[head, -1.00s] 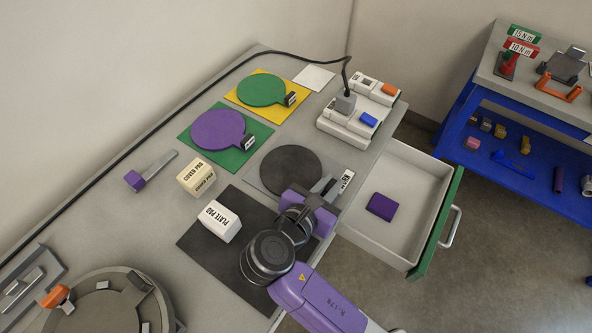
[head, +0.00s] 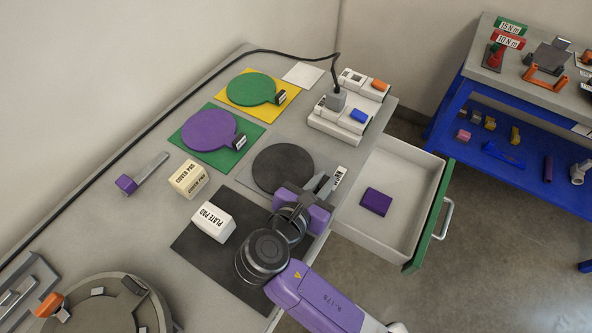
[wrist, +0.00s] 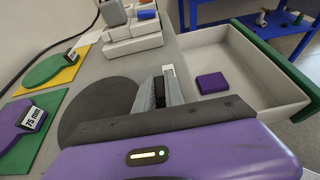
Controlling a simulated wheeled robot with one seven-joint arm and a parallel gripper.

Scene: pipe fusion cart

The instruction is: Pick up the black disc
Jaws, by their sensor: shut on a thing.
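The black disc (head: 283,168) lies flat on a grey square on the bench, with a labelled handle block at its right end. It also shows in the wrist view (wrist: 98,108), partly hidden by my gripper body. My gripper (head: 325,184) is at the handle end of the disc, its fingers closed on the handle. In the wrist view the fingers (wrist: 167,90) stand around the handle, and the white label shows just beyond them. I cannot see any gap under the disc.
A purple disc (head: 210,130) and a green disc (head: 251,88) lie on coloured squares behind. A plate pad box (head: 212,222) and cover pad box (head: 188,179) stand at left. An open drawer (head: 400,185) holding a purple block (head: 376,202) is close at right.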

